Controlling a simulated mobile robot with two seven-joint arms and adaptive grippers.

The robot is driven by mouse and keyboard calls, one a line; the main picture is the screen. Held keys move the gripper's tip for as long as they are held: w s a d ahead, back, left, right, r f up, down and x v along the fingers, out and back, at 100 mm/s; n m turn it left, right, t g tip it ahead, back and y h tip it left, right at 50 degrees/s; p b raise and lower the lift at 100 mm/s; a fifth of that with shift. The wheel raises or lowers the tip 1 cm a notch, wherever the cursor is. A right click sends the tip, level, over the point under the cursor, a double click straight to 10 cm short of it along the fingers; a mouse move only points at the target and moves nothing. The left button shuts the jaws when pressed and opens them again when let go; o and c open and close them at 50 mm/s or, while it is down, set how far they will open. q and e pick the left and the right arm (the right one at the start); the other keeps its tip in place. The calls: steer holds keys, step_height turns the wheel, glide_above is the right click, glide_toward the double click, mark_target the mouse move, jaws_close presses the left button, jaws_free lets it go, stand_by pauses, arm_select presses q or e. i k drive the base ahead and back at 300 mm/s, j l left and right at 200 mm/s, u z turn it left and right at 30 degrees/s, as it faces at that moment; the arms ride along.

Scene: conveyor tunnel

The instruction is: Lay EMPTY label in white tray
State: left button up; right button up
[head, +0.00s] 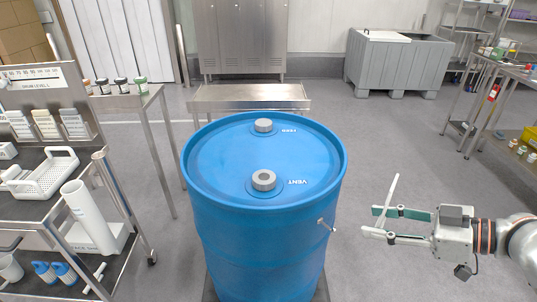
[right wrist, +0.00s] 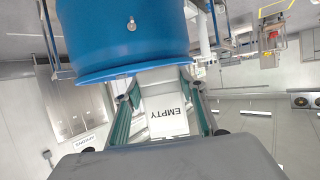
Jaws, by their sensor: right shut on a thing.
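My right gripper (head: 370,222) is at the right of the head view, to the right of the blue drum and clear of it. It is shut on the EMPTY label (head: 393,192), a thin white piece seen nearly edge-on that stands up from between the fingers. In the right wrist view the label (right wrist: 166,118) lies between the two green-lined fingers, its word EMPTY upside down. A white perforated tray (head: 66,158) with raised sides sits on the cart at the left. My left gripper is not in view.
The blue drum (head: 220,165), with two grey caps, stands in the middle. The metal cart (head: 40,210) at left also holds bottles and a white tube (head: 88,215). A grey bin (head: 400,62) with a white lid-like piece stands at the back right.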

mark_target(49, 179)
steer(key=j+u, duration=0.1)
steer(key=u, duration=0.35)
steer(key=j+u, duration=0.1)
steer(key=u, duration=0.4)
steer(key=i+j+u, duration=0.45)
steer(key=j+u, duration=0.15)
steer(key=i+j+u, duration=0.1)
steer(key=i+j, duration=0.55)
steer(key=j, duration=0.15)
